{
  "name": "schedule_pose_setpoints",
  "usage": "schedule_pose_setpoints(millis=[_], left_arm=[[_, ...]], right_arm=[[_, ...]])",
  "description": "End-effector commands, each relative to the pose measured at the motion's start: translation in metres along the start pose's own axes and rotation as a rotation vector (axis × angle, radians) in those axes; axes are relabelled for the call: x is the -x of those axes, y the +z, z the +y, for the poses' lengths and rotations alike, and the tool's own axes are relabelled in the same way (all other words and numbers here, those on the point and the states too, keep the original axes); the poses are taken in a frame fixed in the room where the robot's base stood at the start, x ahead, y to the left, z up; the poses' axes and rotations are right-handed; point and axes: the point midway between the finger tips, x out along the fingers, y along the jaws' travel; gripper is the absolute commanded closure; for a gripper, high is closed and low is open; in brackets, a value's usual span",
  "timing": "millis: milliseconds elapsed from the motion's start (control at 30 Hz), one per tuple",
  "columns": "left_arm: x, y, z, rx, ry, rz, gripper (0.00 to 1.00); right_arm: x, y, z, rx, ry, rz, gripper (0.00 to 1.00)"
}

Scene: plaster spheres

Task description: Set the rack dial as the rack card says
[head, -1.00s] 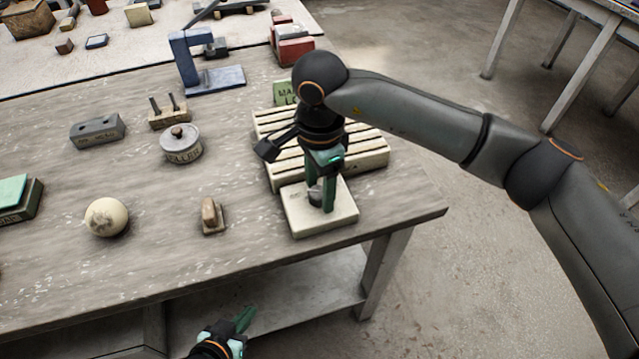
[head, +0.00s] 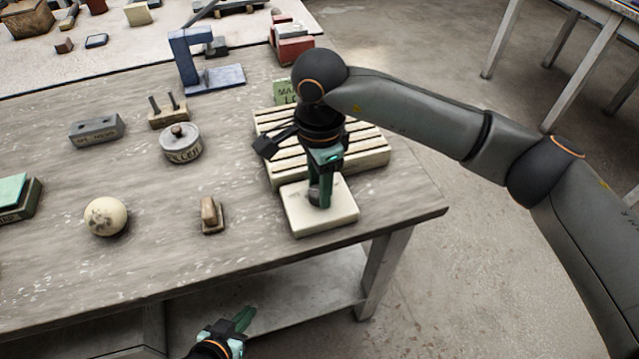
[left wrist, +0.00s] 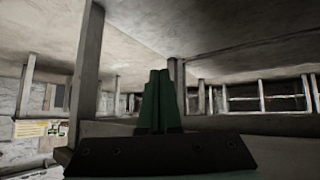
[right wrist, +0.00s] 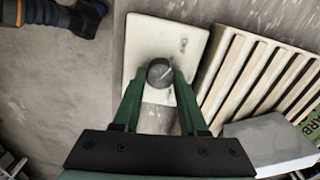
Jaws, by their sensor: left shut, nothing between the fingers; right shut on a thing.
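The rack dial is a round dark grey knob (right wrist: 160,73) with a pale pointer line, on a cream plate (right wrist: 142,35) with small unreadable marks. The plate (head: 338,220) lies at the table's front right corner in the head view, in front of the slatted cream rack (head: 375,158). My right gripper (head: 320,200) points down over the plate and is shut on the knob. A green card (head: 283,92) with partly hidden lettering stands behind the rack; it shows in part in the right wrist view (right wrist: 310,131). My left gripper (head: 246,315) is shut and empty, below the table's front edge.
A plaster sphere (head: 106,217), a small wooden block piece (head: 212,216), a lidded grey pot (head: 181,144) and a blue stand (head: 205,70) are on the table left of the rack. A lower shelf (head: 290,285) lies under the tabletop.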

Motion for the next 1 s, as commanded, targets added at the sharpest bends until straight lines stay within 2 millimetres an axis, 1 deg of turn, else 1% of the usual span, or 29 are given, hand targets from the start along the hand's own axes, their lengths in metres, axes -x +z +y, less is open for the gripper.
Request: schedule_pose_setpoints(millis=[167, 400, 767, 1000], left_arm=[[-0.006, 0.007, 0.003, 0.001, 0.008, -0.008, 1.0], [-0.014, 0.008, 0.012, -0.002, 0.029, -0.004, 1.0], [-0.025, 0.005, 0.015, -0.01, 0.041, 0.009, 1.0], [-0.029, 0.009, 0.013, -0.015, 0.039, 0.012, 1.0]], right_arm=[[-0.001, 0.0, 0.0, -0.099, -0.002, 0.0, 1.0], [-0.002, 0.0, 0.0, -0.308, -0.003, 0.001, 1.0], [-0.001, 0.0, 0.001, -0.644, -0.003, 0.0, 1.0], [-0.001, 0.001, 0.001, -0.826, -0.003, -0.001, 1.0]])
